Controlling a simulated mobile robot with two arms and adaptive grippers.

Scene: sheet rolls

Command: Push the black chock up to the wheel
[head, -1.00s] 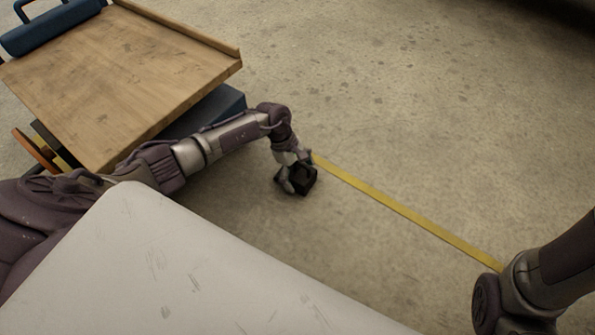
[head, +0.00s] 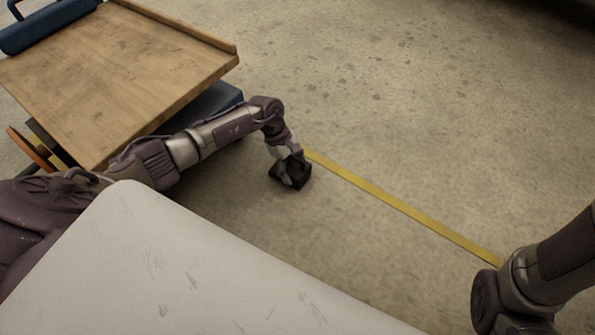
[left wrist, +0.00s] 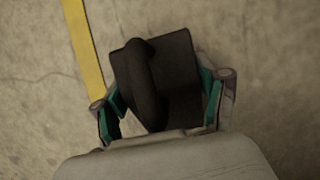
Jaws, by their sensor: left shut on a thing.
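The black chock (head: 302,174) is on or just above the concrete floor at the end of my left arm; I cannot tell if it touches. My left gripper (head: 289,170) is shut on it. In the left wrist view the chock (left wrist: 182,70), a dark block with a rounded bar across it, sits between the two green-lined fingers (left wrist: 162,108). A round orange-edged part (head: 30,147), which looks like a wheel, shows at the left under the cart, apart from the chock. My right gripper is out of view; only part of that arm shows at the lower right.
A cart with a wooden deck (head: 110,75) and a blue handle roll stands at the upper left. A yellow floor stripe (head: 400,207) runs from near the chock toward the lower right. The floor right of the chock is open.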

